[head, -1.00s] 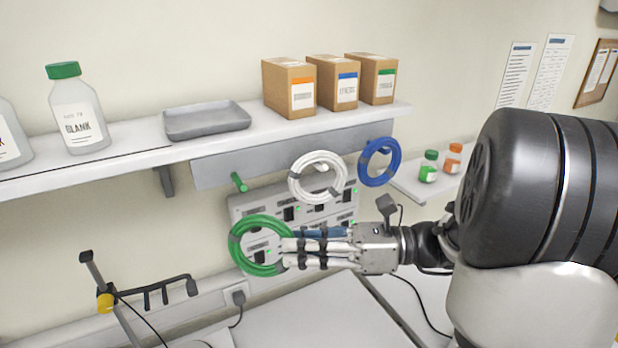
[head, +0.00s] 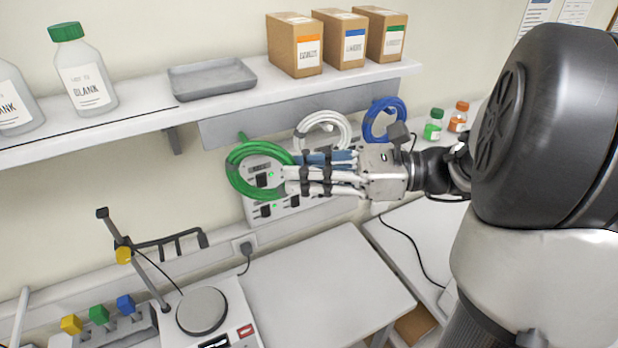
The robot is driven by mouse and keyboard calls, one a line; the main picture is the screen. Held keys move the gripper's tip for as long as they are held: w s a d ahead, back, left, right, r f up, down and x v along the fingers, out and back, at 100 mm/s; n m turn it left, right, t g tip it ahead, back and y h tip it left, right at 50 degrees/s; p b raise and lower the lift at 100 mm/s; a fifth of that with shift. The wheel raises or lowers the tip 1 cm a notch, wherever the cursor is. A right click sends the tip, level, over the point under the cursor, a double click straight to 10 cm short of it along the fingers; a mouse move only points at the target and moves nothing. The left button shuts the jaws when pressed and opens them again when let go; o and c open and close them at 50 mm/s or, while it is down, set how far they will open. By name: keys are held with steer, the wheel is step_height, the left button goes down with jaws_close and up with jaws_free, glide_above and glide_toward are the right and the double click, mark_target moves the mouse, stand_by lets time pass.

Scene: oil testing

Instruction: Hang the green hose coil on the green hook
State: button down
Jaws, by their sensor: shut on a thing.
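My gripper (head: 292,172) is shut on the right side of the green hose coil (head: 234,177) and holds it upright in front of the wall. The green hook (head: 242,136) sticks out below the shelf. Only a small part of it shows, just above the top of the coil. The coil's upper rim overlaps the rest of the hook in this view. I cannot tell whether the hook is behind the coil or passes through its ring.
A white coil (head: 325,118) and a blue coil (head: 375,122) hang to the right, the white one partly behind my gripper. The shelf (head: 135,130) above bears boxes, a grey tray (head: 212,78) and bottles. A hotplate (head: 202,312) stands below. The white table (head: 315,285) is clear.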

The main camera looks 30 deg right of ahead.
steer(key=w+f, duration=0.1)
steer(key=w, duration=0.5)
steer(key=shift+w+f, duration=0.25)
steer(key=shift+w, duration=0.1)
stand_by(0.4)
stand_by(0.6)
steer(key=c, duration=1.4)
jaws_free()
